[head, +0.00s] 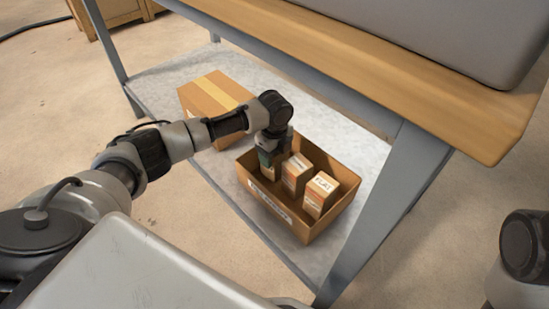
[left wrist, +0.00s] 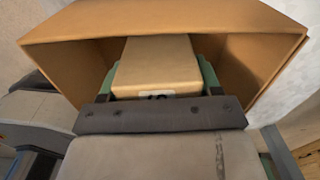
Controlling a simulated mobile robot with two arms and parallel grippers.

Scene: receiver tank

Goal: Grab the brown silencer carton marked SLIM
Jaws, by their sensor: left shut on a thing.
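An open brown bin (head: 340,211) on the lower shelf holds a row of small cartons. My left gripper (head: 267,160) reaches down into its left end and is shut on a brown carton (head: 266,174), which is partly covered by the fingers. In the left wrist view this carton (left wrist: 157,65) sits between the green finger pads, inside the bin (left wrist: 75,22). Its label is mostly hidden, so I cannot read SLIM on it. A middle carton (head: 296,174) stands beside it, its marking unclear. The right carton (head: 320,194) appears marked FLAT. My right gripper is out of view.
A larger taped box (head: 207,97) stands on the grey shelf (head: 160,88) behind the bin. The wooden worktop (head: 440,95) overhangs the shelf, and a grey table leg (head: 385,205) rises right of the bin. The floor in front is clear.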

